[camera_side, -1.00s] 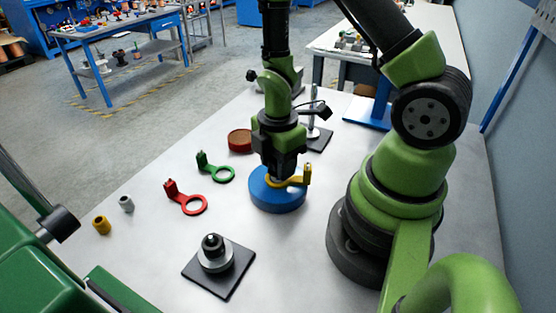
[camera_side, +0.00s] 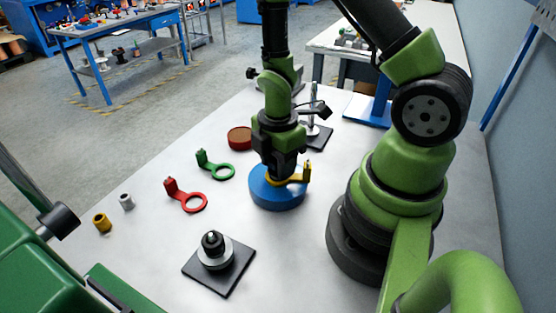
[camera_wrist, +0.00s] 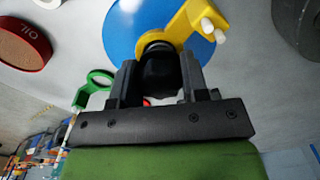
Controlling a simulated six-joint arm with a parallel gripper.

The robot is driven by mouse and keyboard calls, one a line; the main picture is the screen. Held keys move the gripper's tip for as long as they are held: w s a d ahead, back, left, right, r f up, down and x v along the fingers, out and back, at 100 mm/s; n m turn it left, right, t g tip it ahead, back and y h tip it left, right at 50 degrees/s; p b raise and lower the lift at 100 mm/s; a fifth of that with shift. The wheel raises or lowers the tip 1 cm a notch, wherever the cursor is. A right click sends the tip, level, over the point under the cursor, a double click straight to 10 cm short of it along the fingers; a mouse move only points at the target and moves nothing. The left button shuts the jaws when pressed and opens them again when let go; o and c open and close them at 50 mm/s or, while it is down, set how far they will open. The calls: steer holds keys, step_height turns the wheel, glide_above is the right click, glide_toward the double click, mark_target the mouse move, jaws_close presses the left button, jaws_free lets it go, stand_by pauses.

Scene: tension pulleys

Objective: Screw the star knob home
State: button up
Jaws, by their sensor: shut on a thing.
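The star knob (camera_wrist: 160,72) is black and sits between the two jaws in the wrist view; its lobes are mostly hidden by them. My gripper (camera_wrist: 160,82) is shut on it. In the side view my gripper (camera_side: 279,178) points straight down over the blue disc (camera_side: 277,201), and the knob is hidden there. A yellow ring arm with an upright tab (camera_side: 307,173) lies on top of the blue disc. In the wrist view the yellow arm (camera_wrist: 183,28) surrounds the area under the knob. I cannot tell how far the knob is screwed down.
Red (camera_side: 194,204) and green (camera_side: 222,171) ring arms lie left on the table. A brown-topped red disc (camera_side: 240,138) is behind. A black plate with a spindle (camera_side: 218,262) is in front. Yellow (camera_side: 102,223) and grey (camera_side: 126,202) bushings stand at left. A stand (camera_side: 315,133) is behind my gripper.

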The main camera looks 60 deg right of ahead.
steer(key=shift+f, duration=0.5)
stand_by(0.3)
steer(key=m, duration=0.4)
steer(key=shift+m, duration=0.4)
steer(key=m, duration=1.2)
steer(key=shift+m, duration=0.3)
steer(key=o, duration=1)
